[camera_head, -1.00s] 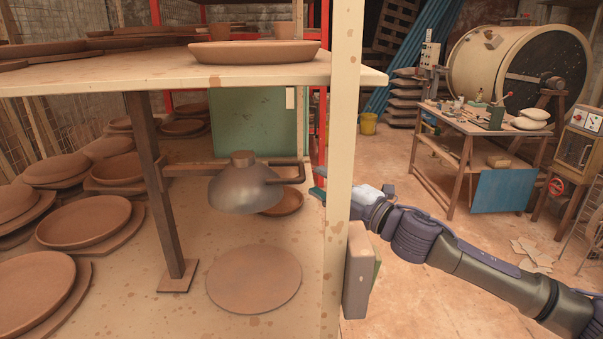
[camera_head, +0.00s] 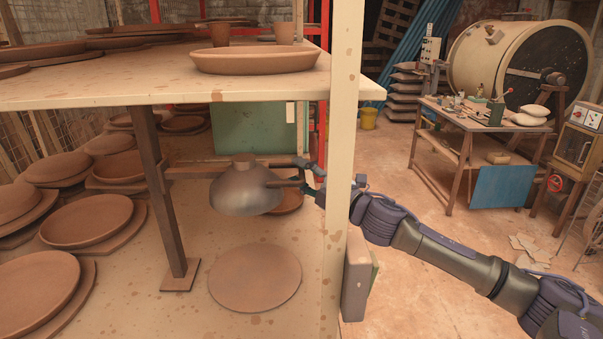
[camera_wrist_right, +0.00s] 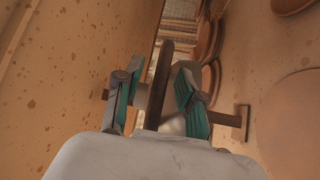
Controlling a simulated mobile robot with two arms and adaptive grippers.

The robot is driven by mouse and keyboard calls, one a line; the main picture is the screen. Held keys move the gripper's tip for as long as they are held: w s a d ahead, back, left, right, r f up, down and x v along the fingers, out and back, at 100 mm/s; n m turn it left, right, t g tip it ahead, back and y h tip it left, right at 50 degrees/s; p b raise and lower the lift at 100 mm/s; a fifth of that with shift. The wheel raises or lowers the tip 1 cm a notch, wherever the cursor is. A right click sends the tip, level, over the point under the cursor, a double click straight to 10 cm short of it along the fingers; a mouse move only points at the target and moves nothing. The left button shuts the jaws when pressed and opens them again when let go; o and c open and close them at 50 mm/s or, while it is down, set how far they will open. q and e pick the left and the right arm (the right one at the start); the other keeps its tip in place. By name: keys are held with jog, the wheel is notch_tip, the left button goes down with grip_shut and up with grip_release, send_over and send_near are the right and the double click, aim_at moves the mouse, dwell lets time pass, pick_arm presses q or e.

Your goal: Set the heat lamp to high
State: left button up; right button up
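The heat lamp (camera_head: 246,193) is a grey metal dome hanging under the shelf board from a horizontal bracket, above a round clay disc (camera_head: 255,278). A dark handle-like bar sticks out from its right side. My right gripper (camera_head: 308,181) has its fingers at the right end of this bar, partly hidden by the cream post. In the right wrist view, the right gripper (camera_wrist_right: 155,95) is open, with teal pads on either side of a dark bar (camera_wrist_right: 159,85). Gaps show between the bar and the pads. My left gripper is not in view.
The cream post (camera_head: 342,150) stands in front of my right forearm. The shelf board (camera_head: 150,88) is above, with clay dishes. Several clay plates (camera_head: 88,221) lie at left. A workbench (camera_head: 470,118) and a drum (camera_head: 520,60) stand at back right.

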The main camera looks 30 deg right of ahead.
grip_shut()
notch_tip(320, 180, up, 16)
jog(key=p, duration=1.3)
jog(key=shift+d, duration=0.15)
grip_release()
jog(key=shift+f, duration=0.1)
jog(key=shift+f, duration=0.1)
